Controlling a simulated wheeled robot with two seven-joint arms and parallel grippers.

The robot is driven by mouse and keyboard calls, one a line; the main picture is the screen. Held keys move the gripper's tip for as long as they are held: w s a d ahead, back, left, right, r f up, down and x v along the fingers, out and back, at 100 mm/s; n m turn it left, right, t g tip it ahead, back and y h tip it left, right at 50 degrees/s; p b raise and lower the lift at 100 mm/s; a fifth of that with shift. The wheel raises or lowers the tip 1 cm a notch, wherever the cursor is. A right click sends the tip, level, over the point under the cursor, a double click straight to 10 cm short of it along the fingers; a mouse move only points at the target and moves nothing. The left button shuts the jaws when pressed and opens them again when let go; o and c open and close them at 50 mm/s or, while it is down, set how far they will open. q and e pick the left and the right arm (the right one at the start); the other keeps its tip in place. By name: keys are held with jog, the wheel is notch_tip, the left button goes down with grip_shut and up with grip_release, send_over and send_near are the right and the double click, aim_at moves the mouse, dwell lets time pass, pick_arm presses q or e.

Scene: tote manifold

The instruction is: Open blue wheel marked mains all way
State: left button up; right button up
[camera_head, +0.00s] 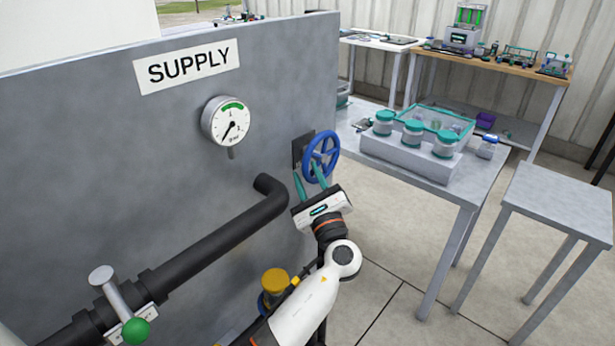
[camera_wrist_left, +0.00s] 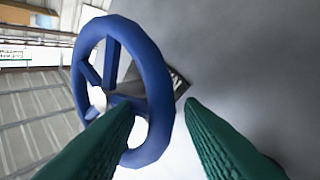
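The blue wheel (camera_head: 321,157) is mounted on the right part of the grey panel, in front of a dark plate. In the left wrist view the blue wheel (camera_wrist_left: 160,95) fills the middle, with a dark marked plate (camera_wrist_left: 181,82) partly hidden behind it; its lettering is not readable. My left gripper (camera_head: 309,178) is at the wheel's lower left, with its green fingers pointing up to it. The fingers are apart: one overlaps the wheel's rim in the wrist view, the other is to the right of the rim. I cannot tell whether they touch it. My right gripper is not in view.
The grey panel (camera_head: 100,130) carries a SUPPLY sign (camera_head: 188,67), a pressure gauge (camera_head: 228,121) and a black pipe (camera_head: 215,246). A green-knobbed lever (camera_head: 136,330) is at the lower left. A table (camera_head: 455,190) with jars stands to the right of the wheel.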

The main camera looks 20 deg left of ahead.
pick_arm(q)
jog(key=b+v, duration=0.2)
jog(key=v, duration=0.9)
jog(key=shift+s, duration=0.2)
jog(key=shift+o, duration=0.3)
jog(key=shift+d, duration=0.1)
